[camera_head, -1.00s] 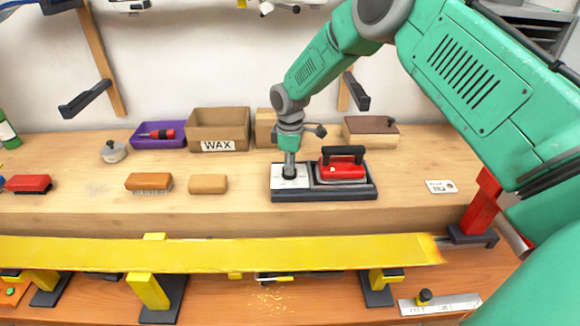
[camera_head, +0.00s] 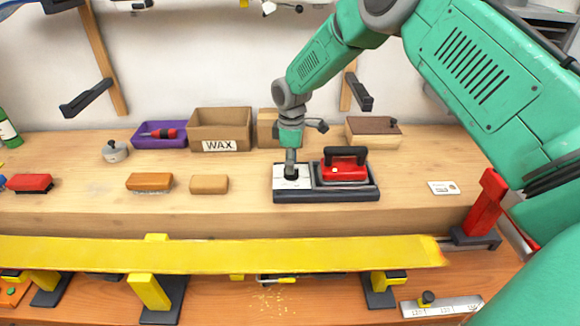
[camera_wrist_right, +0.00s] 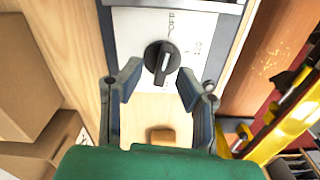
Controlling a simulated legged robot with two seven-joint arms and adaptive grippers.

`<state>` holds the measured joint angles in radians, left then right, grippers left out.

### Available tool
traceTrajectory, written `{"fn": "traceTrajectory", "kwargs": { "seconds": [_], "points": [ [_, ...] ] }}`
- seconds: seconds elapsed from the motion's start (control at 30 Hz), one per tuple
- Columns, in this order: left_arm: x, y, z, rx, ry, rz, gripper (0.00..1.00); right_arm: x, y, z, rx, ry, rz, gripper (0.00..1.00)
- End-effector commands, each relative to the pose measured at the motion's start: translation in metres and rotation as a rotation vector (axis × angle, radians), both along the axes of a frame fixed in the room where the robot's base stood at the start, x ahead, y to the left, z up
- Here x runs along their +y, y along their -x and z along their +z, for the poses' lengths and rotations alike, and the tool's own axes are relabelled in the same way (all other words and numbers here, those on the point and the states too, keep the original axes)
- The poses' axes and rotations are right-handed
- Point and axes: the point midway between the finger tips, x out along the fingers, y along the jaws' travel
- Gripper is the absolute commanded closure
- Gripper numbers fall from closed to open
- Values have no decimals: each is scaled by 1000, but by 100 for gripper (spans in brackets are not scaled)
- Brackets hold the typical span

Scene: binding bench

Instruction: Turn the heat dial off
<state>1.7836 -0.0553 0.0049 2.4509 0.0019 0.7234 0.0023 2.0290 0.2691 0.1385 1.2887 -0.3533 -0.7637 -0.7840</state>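The heat dial (camera_wrist_right: 162,58) is a round black knob with a pale line on its raised grip. It sits on a white panel (camera_wrist_right: 126,27) marked OFF, with small numbers to the right. I cannot tell exactly which mark the line points to. My right gripper (camera_wrist_right: 156,87) is open, its fingertips on either side of the dial's near edge, with gaps visible. In the head view my right gripper (camera_head: 291,160) points down over the dial (camera_head: 291,177), at the left of the black iron stand (camera_head: 325,195). Contact cannot be told. My left gripper is out of view.
The red iron (camera_head: 345,172) rests on the stand, right of the dial. A WAX box (camera_head: 220,128) and a purple tray (camera_head: 158,142) stand behind. Brushes and blocks lie to the left. A yellow ski (camera_head: 200,255) runs along the front. Bench right of the stand is mostly clear.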

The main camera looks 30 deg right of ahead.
Motion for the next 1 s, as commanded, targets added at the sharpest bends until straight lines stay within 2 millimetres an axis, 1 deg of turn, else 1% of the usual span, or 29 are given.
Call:
{"fn": "traceTrajectory", "kwargs": {
  "seconds": [0.03,0.3,0.4,0.5,0.67,1.0],
  "points": [
    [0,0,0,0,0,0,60,0,-2,10,-4,0,0,69],
    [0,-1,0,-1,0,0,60,0,-4,67,-2,-1,1,69],
    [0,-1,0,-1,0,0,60,0,-4,83,-1,-2,1,69],
    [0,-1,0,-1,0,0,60,0,-5,94,0,-1,1,69],
    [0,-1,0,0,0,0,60,0,-5,102,1,-2,1,69],
    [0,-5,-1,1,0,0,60,0,-5,102,2,-1,1,69]
  ]
}}
